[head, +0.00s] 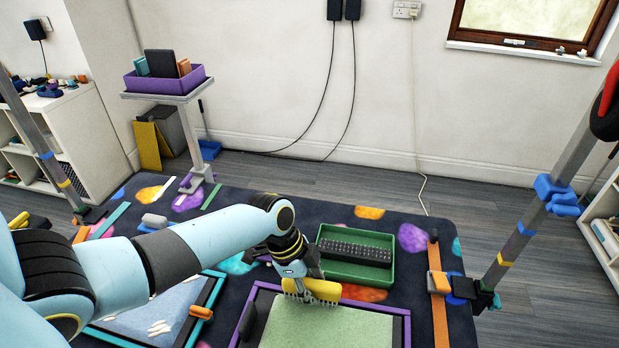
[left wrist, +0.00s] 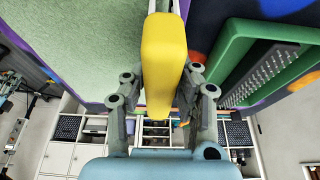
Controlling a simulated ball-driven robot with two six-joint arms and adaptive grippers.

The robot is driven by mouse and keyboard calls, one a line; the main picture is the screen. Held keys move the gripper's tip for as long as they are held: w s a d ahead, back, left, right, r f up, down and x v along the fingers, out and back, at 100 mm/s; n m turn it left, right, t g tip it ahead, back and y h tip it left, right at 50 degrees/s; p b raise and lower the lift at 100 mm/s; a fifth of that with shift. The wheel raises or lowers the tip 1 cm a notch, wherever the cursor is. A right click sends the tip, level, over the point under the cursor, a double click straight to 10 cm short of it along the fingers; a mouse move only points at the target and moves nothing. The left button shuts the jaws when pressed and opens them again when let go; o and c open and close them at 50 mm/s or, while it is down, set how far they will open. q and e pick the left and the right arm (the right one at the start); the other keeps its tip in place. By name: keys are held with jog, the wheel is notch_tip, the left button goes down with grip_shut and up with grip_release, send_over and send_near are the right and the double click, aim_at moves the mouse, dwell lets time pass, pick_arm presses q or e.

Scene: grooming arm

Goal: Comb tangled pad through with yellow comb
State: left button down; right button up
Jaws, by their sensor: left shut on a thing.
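The yellow comb (head: 314,289) is held in my left gripper (head: 298,272), its teeth pointing down at the far edge of the green pad. In the left wrist view the comb (left wrist: 163,65) sits between the two fingers of the left gripper (left wrist: 162,100), which is shut on it. The pale green pad (head: 330,325) lies in a purple frame (head: 402,325) at the front of the mat. It also shows in the left wrist view (left wrist: 85,35). I cannot tell whether the teeth touch the pad, and no tangles can be made out. My right gripper is not in view.
A green tray (head: 383,280) holding a black spiky brush (head: 355,252) stands just behind the purple frame. A teal-framed blue pad (head: 140,322) lies to the left.

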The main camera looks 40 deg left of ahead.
pick_arm(q)
jog(key=shift+s, duration=0.1)
dwell(0.6)
jog(key=shift+s, duration=0.15)
jog(key=s+d+p, duration=0.1)
jog(key=s, duration=0.1)
jog(key=s+d+p, duration=0.1)
jog(key=s, duration=0.1)
jog(key=s+d+p, duration=0.2)
jog(key=shift+s, duration=0.15)
jog(key=shift+s+d, duration=0.15)
jog(key=shift+s, duration=0.15)
jog(key=shift+s+d, duration=0.2)
jog(key=shift+s, duration=0.1)
jog(key=s+d, duration=0.1)
jog(key=s, duration=0.1)
jog(key=s+d, duration=0.1)
jog(key=s, duration=0.1)
jog(key=s+d+p, duration=0.1)
jog(key=s+d, duration=0.1)
jog(key=shift+s, duration=0.1)
